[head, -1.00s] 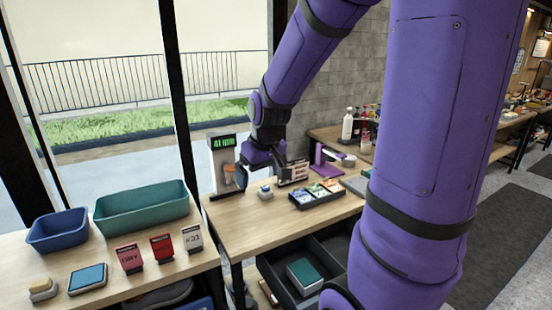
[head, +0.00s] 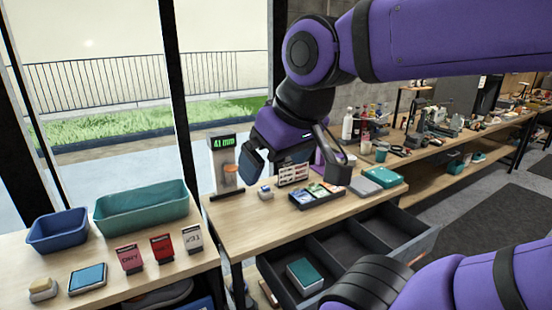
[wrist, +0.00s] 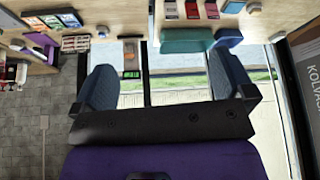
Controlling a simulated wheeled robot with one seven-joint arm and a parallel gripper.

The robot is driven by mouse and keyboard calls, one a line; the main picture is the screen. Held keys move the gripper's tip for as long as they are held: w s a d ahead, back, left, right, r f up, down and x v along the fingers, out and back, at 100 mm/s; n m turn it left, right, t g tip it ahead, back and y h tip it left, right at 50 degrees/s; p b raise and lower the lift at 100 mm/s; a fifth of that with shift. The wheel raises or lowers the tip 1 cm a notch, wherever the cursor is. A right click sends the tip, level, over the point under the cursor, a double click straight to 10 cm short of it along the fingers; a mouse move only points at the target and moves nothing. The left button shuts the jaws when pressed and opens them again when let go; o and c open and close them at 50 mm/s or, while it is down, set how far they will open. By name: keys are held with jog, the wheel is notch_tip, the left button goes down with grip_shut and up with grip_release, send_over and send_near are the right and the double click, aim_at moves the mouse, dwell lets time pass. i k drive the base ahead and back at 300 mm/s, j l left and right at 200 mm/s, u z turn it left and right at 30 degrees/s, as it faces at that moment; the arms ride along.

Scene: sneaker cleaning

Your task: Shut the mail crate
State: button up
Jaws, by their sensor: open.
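Nothing in view is plainly marked as a mail crate. The closest match is a dark open drawer-like crate (head: 428,243) pulled out below the middle table, divided into compartments. A teal-topped box (head: 304,273) lies in its near left compartment. My arm hides part of its near side. My gripper (head: 296,170) is open and empty above the middle table, away from the crate. In the wrist view, its two blue-grey fingers stand wide apart, with nothing between them at the gripper (wrist: 165,80). The crate is not clearly visible there.
A tray of colored packets (head: 318,196), a small block (head: 265,192) and a display stand (head: 222,160) are near my gripper. A teal bin (head: 142,210) and blue bin (head: 58,231) stand on the left table. A grey-and-teal pair of cases (head: 380,178) sits at the right.

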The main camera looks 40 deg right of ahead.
aim_at(385, 229)
jog(key=z, duration=1.8)
